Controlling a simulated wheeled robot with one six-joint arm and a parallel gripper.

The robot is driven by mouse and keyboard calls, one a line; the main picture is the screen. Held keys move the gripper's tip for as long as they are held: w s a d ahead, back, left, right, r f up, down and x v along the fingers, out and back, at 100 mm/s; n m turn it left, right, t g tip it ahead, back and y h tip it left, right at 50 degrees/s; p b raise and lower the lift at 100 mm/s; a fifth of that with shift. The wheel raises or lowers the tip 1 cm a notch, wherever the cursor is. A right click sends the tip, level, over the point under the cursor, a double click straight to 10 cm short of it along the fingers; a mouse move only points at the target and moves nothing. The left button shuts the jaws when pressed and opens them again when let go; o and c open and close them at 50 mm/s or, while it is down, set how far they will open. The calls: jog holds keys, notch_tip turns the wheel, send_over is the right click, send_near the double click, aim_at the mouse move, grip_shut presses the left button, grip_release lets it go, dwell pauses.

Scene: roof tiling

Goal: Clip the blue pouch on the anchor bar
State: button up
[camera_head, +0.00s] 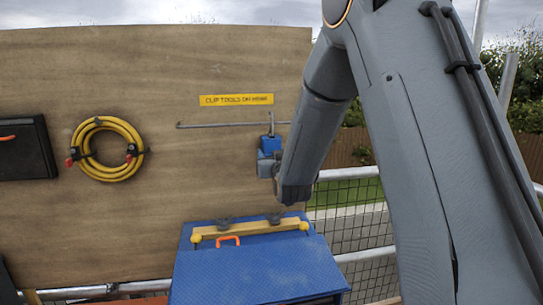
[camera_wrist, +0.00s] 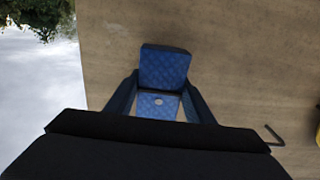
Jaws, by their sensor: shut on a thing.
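The blue pouch (camera_head: 270,146) is upright in front of the wooden board, just below the thin grey anchor bar (camera_head: 225,125). A thin clip stem rises from the pouch to the height of the bar's right part. I cannot tell whether the clip is around the bar or only in front of it. My gripper (camera_head: 266,167) is shut on the pouch from below, partly hidden behind my arm. In the wrist view the pouch (camera_wrist: 164,68) sits between the two dark fingers of my gripper (camera_wrist: 161,95); its clip is hidden there.
A yellow sign (camera_head: 236,100) is above the bar. A coiled yellow hose (camera_head: 108,149) and a dark case (camera_head: 25,150) hang on the board (camera_head: 200,65) to the left. A blue chest (camera_head: 255,270) with an orange handle stands below. Mesh fence (camera_head: 345,215) is at right.

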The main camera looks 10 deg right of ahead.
dwell(0.7)
jog(key=shift+f+b, duration=0.4)
jog(key=shift+b, duration=0.25)
jog(key=shift+f, duration=0.1)
jog(key=shift+f+b, duration=0.45)
jog(key=shift+b, duration=0.05)
jog(key=o, duration=1.4)
jog(key=shift+o, duration=0.2)
jog(key=shift+f, duration=0.1)
jog(key=shift+s, duration=0.15)
